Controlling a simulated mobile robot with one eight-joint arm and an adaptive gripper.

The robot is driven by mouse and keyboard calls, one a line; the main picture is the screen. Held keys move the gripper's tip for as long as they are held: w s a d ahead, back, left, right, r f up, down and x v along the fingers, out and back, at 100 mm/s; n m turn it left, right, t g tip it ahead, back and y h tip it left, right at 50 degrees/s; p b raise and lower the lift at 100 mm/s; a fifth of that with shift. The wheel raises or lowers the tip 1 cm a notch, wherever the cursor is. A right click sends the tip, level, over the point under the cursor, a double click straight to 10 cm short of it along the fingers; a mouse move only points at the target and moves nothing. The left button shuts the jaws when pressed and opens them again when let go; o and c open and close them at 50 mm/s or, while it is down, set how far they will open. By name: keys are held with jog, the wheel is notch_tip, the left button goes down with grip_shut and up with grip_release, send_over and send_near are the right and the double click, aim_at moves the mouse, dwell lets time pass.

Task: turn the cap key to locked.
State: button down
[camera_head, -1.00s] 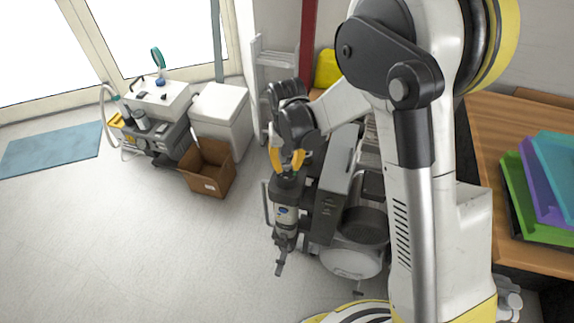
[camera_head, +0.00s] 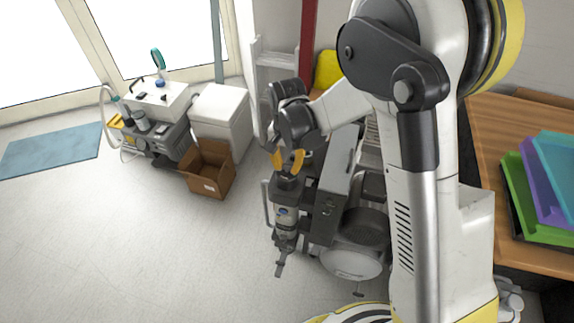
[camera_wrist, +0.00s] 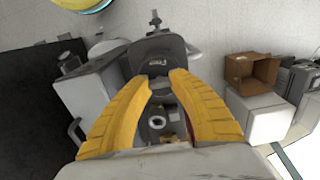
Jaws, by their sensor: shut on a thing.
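In the wrist view, the fingertips of my gripper (camera_wrist: 161,80) close from both sides on a small dark piece (camera_wrist: 160,86), which I take to be the cap key. The fingers and their shadow hide most of the key, so I cannot read its angle or any lock mark.
A grey cabinet (camera_head: 335,190) and a round tank (camera_head: 352,260) stand right of the canister. An open cardboard box (camera_head: 208,170), a white bin (camera_head: 222,115) and another equipment cart (camera_head: 160,135) stand to the left. The floor in front is clear. A wooden table (camera_head: 510,125) holds coloured trays.

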aim_at(287, 166)
dwell(0.3)
jog(key=c, duration=1.1)
grip_release()
notch_tip(287, 166, up, 12)
